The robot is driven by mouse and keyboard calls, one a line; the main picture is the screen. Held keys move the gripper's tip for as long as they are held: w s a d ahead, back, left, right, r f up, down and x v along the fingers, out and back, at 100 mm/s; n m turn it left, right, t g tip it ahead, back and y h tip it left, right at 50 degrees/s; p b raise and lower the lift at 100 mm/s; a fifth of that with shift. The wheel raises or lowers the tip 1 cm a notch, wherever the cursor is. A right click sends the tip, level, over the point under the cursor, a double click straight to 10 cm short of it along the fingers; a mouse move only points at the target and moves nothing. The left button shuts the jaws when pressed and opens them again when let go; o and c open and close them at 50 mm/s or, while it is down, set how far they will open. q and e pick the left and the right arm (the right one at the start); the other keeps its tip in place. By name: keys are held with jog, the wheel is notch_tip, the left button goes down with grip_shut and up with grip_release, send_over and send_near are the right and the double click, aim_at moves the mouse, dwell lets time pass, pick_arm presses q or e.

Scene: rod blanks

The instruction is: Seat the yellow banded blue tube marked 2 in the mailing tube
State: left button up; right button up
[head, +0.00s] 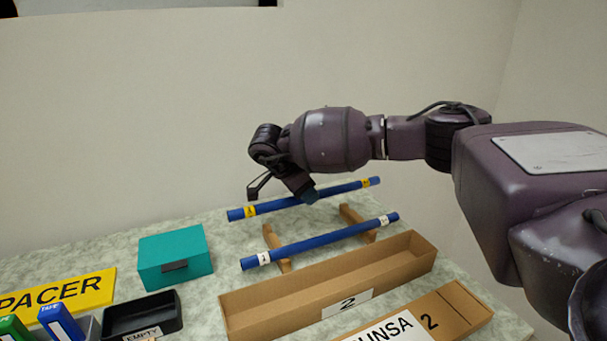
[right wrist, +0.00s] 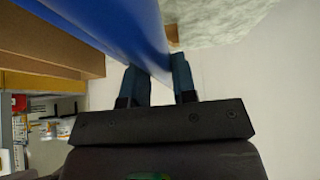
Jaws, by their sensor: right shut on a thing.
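The yellow banded blue tube (head: 275,205) has a yellow band near each end; a mark on the bands is too small to read. My right gripper (head: 308,194) is shut on it around its middle. In the picture the tube shows just beyond the rack's far ends, apart from them; its height is unclear. In the right wrist view the blue tube (right wrist: 115,25) runs between the fingers (right wrist: 158,82). The mailing tube seems to be the long open cardboard box (head: 280,301) labelled 2, empty where I can see inside. My left gripper is out of view.
A white banded blue tube (head: 320,240) lies on the wooden rack (head: 272,238), between the held tube and the box. A cardboard piece marked 2 (head: 455,308) lies in front. At left are a teal box (head: 175,250), a black tray (head: 142,314) and a yellow SPACER sign (head: 60,295).

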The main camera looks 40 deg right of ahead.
notch_tip(320, 180, down, 6)
jog(key=shift+r+b, duration=0.1)
jog(key=shift+b, duration=0.25)
jog(key=o, duration=0.9)
